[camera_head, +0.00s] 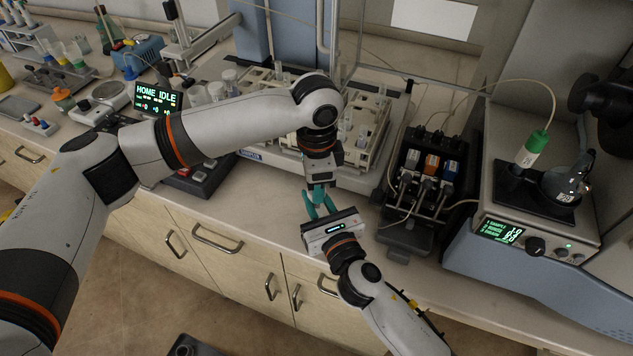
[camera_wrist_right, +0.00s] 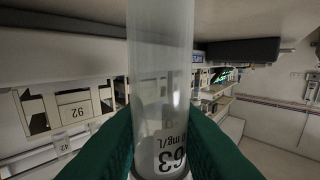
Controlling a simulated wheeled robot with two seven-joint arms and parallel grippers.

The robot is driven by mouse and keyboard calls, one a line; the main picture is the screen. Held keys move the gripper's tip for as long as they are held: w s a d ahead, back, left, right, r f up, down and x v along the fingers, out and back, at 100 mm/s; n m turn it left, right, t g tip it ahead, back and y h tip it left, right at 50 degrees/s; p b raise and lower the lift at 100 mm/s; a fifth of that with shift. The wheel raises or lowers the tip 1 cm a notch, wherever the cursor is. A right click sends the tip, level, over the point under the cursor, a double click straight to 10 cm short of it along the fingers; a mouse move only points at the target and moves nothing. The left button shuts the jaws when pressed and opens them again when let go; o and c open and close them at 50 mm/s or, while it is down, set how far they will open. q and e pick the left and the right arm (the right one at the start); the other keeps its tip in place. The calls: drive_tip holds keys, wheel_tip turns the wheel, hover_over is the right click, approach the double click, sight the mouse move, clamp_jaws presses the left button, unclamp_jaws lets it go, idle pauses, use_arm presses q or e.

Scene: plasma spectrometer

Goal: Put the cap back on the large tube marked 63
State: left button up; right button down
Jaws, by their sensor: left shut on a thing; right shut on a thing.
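The large tube marked 63 (camera_wrist_right: 160,85) is clear and stands between the teal fingers of my right gripper (camera_wrist_right: 160,150), its label upside down in the right wrist view. In the head view my right gripper (camera_head: 321,209) is shut at the bench's front edge; the tube cannot be made out there. My left gripper (camera_head: 319,188) points down just above the right one, fingers close together. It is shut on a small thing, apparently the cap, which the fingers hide. The tube's top end is out of the right wrist view, so I cannot tell whether cap and tube touch.
A tube rack (camera_head: 375,135) stands behind the grippers. A pump unit (camera_head: 425,185) with coloured clips is to their right, then the spectrometer (camera_head: 590,225) with a green-capped bottle (camera_head: 531,149) and a flask (camera_head: 562,184). A HOME IDLE display (camera_head: 158,96) is at left.

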use_arm(q)
drive_tip(key=o, duration=1.1)
drive_tip(key=shift+r, duration=2.3)
drive_tip(key=shift+r+n, duration=0.65)
drive_tip(key=shift+n, duration=0.45)
wheel_tip(320, 180, up, 2)
drive_tip(key=n, duration=0.5)
